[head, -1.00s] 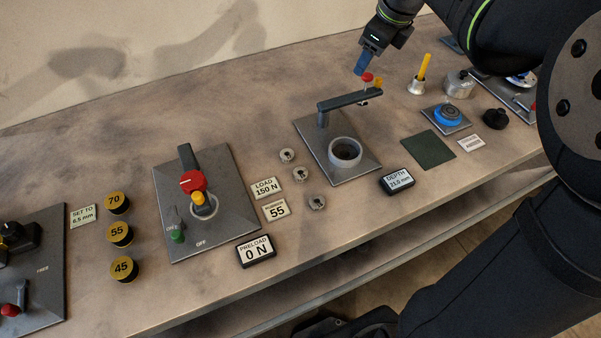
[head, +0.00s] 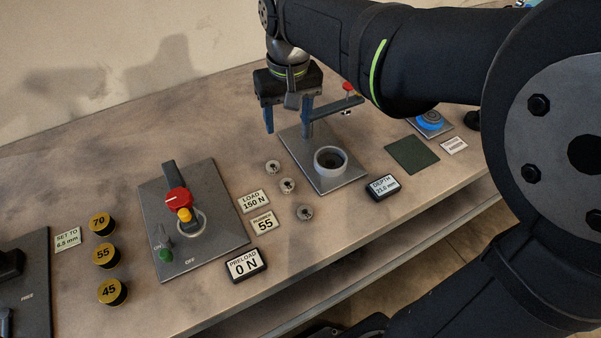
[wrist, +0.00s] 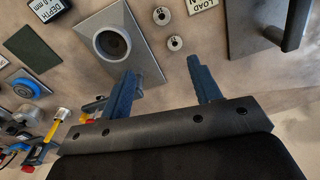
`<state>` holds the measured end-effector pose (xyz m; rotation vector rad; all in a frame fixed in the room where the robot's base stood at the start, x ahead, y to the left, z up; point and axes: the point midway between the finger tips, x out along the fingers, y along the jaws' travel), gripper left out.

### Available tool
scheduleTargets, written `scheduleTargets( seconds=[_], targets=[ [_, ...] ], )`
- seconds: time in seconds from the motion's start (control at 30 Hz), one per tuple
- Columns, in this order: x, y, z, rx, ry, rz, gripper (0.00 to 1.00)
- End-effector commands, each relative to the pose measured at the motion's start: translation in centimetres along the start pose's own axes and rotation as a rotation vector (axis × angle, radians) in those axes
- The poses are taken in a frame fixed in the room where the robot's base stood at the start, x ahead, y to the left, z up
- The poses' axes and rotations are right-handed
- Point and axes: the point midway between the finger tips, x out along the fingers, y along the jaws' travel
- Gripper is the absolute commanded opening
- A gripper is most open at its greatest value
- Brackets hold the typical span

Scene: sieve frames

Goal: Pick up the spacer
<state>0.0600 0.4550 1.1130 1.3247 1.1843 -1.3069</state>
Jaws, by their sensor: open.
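Several small round metal pieces with dark centres lie in a row on the bench, and they look like spacers: a far one (head: 273,167), a middle one (head: 288,185) and a near one (head: 305,213). Which one is meant I cannot tell. Two of them show in the wrist view, one near the top edge (wrist: 162,15) and one below it (wrist: 174,43). My gripper (head: 287,122) is open and empty, with two blue fingers pointing down, above and beyond the row.
A grey plate (head: 347,182) with a round cup (head: 331,162) and a dark lever arm stands right of the row. The LOAD sign (head: 254,201) and number 55 sign (head: 263,222) lie left. A red-knobbed panel (head: 205,245) is further left. The DEPTH display (head: 383,187) stands right.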

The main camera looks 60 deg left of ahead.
Motion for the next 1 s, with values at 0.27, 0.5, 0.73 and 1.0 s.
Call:
scheduleTargets(
  seconds=[0.27,0.5,0.73,1.0],
  targets=[
    [0.6,-1.7,1.2,-0.333,-0.037,0.017,0.57],
    [3.8,-1.6,1.4,-0.355,-0.044,0.017,0.57],
    [8.8,-1.5,1.6,-0.353,-0.043,0.017,0.57],
    [12.5,-1.4,1.7,-0.352,-0.039,0.017,0.57]
  ],
)
